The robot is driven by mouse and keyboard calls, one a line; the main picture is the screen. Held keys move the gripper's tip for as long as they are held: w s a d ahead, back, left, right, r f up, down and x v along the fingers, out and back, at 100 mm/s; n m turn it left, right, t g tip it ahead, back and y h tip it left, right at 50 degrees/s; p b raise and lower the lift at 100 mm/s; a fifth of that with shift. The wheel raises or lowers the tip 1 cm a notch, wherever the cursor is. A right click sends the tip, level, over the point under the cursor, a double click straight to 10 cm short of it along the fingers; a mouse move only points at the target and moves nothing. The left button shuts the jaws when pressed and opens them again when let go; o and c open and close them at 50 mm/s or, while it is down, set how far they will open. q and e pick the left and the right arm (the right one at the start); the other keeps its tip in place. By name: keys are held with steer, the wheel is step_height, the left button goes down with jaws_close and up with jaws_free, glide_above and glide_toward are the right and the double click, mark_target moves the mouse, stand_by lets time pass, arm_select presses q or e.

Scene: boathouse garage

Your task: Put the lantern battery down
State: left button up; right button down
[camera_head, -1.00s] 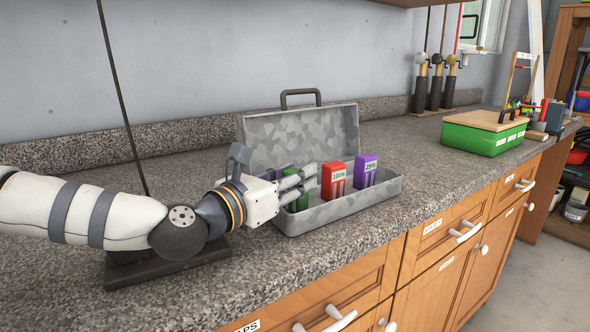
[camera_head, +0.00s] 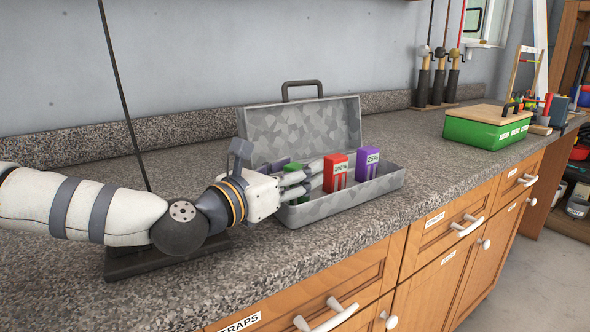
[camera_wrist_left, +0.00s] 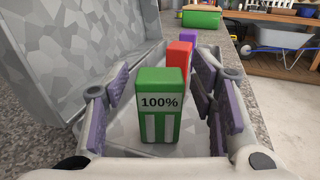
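A green battery (camera_wrist_left: 158,112) marked 100% stands upright in the open metal box (camera_head: 345,203), at its left end. In the head view the green battery (camera_head: 293,167) is mostly hidden by the fingers. My left gripper (camera_wrist_left: 160,105) is open, with one finger on each side of the green battery and a visible gap on both sides. The left gripper also shows in the head view (camera_head: 306,180), reaching into the box from the left. A red battery (camera_head: 335,172) and a purple battery (camera_head: 367,163) stand in the box to its right. My right gripper is not in view.
The box's raised lid (camera_head: 305,128) stands behind the batteries. A green box with a wooden top (camera_head: 485,132) sits further right on the granite counter (camera_head: 410,140). Fishing rods (camera_head: 437,85) stand by the wall. The counter between the two boxes is clear.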

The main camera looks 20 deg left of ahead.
arm_select(q)
steer(key=v, duration=1.2)
jaws_close()
stand_by(1.1)
